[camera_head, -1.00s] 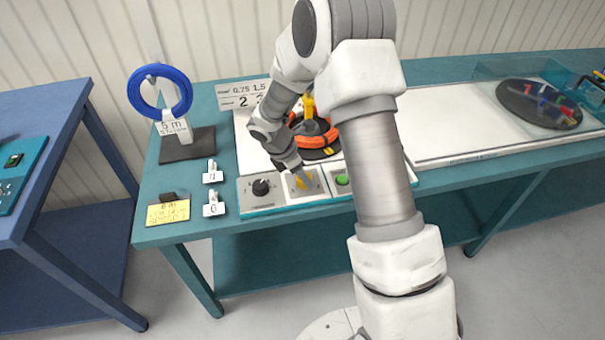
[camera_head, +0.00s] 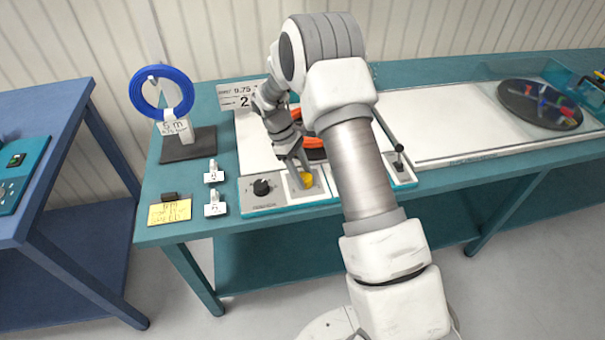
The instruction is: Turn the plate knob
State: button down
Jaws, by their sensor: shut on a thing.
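A yellow knob (camera_head: 306,181) sits on a pale square panel (camera_head: 292,197) at the front edge of the white machine on the teal bench. My gripper (camera_head: 303,178) reaches down to it from above, its fingers shut on the knob. The fingers cover part of the knob, so its exact angle is hard to read. A black knob (camera_head: 262,187) stands on the grey panel just left of it, apart from my gripper. An orange reel (camera_head: 315,150) behind is mostly hidden by my arm.
A blue coil (camera_head: 161,92) hangs on a stand with a dark base (camera_head: 187,145) at the left. A black-handled lever (camera_head: 398,150) stands right of my arm. A dark round plate (camera_head: 540,104) is farther right.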

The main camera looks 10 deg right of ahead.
jog(key=shift+w+d+m+g+y, duration=0.1)
jog(key=shift+m+g+y, duration=0.25)
jog(key=shift+m, duration=0.8)
jog(key=shift+m+g+y, duration=0.25)
jog(key=shift+m+y, duration=0.1)
jog(key=shift+m, duration=0.8)
jog(key=shift+c, duration=1.5)
grip_release()
jog(key=p+v, duration=0.1)
jog(key=v, duration=1.6)
jog(key=shift+w+r, duration=0.1)
jog(key=shift+r, duration=0.15)
